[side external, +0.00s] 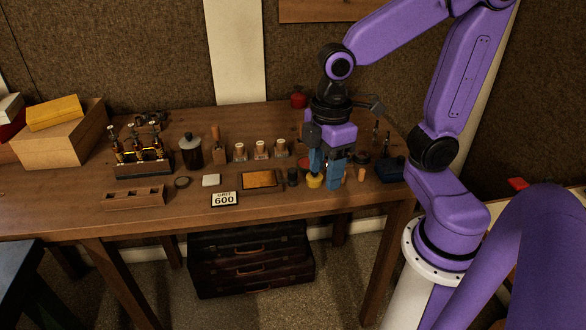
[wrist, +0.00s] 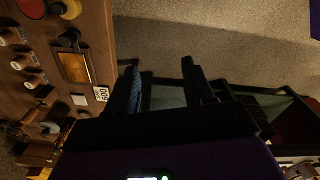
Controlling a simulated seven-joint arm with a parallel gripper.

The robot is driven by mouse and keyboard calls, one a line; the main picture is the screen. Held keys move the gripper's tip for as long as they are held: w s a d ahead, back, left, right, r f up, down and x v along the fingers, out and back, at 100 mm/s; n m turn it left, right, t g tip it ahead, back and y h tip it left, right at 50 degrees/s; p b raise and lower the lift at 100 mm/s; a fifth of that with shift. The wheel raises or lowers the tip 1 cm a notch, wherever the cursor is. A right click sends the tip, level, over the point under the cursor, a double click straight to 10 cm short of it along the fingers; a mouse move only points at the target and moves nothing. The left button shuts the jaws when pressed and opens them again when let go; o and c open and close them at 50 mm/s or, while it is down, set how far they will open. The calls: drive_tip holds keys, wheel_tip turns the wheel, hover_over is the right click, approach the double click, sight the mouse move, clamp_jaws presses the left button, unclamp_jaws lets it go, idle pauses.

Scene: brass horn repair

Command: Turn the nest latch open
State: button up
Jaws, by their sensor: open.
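My gripper (side external: 325,176) has its two blue fingers pointing down and apart, with nothing between them. In the side view it appears over the right part of the workbench (side external: 150,219), beside a yellow round piece (side external: 314,181). In the wrist view the open fingers (wrist: 160,70) appear against the floor, just past the bench's edge. A dark rack with upright brass valves (side external: 142,160) stands at the left of the bench. I cannot make out the nest latch for certain in either view; small parts around the gripper are partly hidden by it.
An amber tray (side external: 259,179), a "600" card (side external: 224,199) and a white block (side external: 211,180) lie near the bench front. A dark blue item (side external: 390,170) is right of the gripper.

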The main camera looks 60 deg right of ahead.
drive_tip(key=w+d+r, duration=0.2)
drive_tip(key=w+d, duration=0.3)
drive_tip(key=w, duration=0.4)
drive_tip(key=r, duration=0.2)
hover_over(293, 169)
wheel_tip(293, 169, down, 18)
drive_tip(key=shift+r, duration=0.1)
clamp_jaws()
